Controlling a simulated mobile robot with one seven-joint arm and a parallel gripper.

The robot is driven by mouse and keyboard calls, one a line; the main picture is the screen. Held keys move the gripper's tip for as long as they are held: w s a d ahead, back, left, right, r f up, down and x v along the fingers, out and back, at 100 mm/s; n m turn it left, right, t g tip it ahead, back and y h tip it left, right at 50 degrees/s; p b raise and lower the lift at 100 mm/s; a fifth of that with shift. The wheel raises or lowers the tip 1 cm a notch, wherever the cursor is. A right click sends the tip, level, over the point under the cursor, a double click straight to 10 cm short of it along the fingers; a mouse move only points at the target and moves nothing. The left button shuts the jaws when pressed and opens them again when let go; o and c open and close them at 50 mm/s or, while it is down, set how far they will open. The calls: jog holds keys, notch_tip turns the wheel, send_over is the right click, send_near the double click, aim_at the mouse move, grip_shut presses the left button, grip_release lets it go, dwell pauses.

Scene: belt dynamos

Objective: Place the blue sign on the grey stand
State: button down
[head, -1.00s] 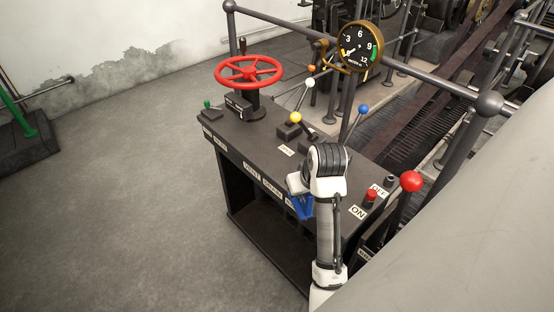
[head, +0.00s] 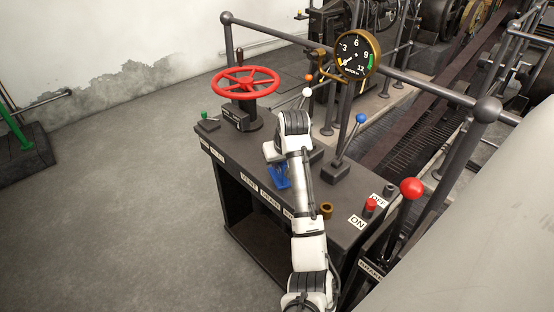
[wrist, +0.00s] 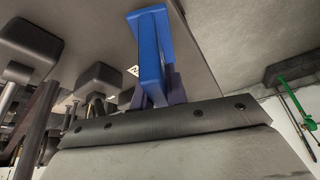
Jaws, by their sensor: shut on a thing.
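The blue sign (head: 280,176) is at the end of my arm, over the front edge of the dark control desk. My gripper (head: 277,163) is shut on it, though my wrist hides most of the grip. In the wrist view the blue sign (wrist: 150,48) stands out past the dark bar of my gripper, with the desk top behind it. It looks like a narrow blue piece seen nearly edge-on; I cannot make out its face. I cannot pick out the grey stand with certainty in either view.
The dark desk (head: 236,172) carries a red handwheel (head: 246,82), a blue-knobbed lever (head: 361,118), a brass ring (head: 326,210) and a red button (head: 370,205). A red-knobbed lever (head: 411,188) stands at right. A gauge (head: 357,53) hangs behind.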

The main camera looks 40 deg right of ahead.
jog(key=shift+w+d+r, duration=0.2)
jog(key=shift+w, duration=0.6)
jog(key=shift+w+d+f+p, duration=0.15)
jog(key=shift+w+f+p, duration=0.15)
jog(key=shift+p, duration=0.1)
jog(key=shift+f, duration=0.6)
jog(key=shift+f, duration=0.2)
jog(key=c, duration=1.4)
grip_release()
jog(key=v, duration=1.1)
jog(key=shift+r+b, duration=0.1)
jog(key=shift+b, duration=0.3)
jog(key=shift+s+r, duration=0.3)
jog(key=shift+r, duration=0.3)
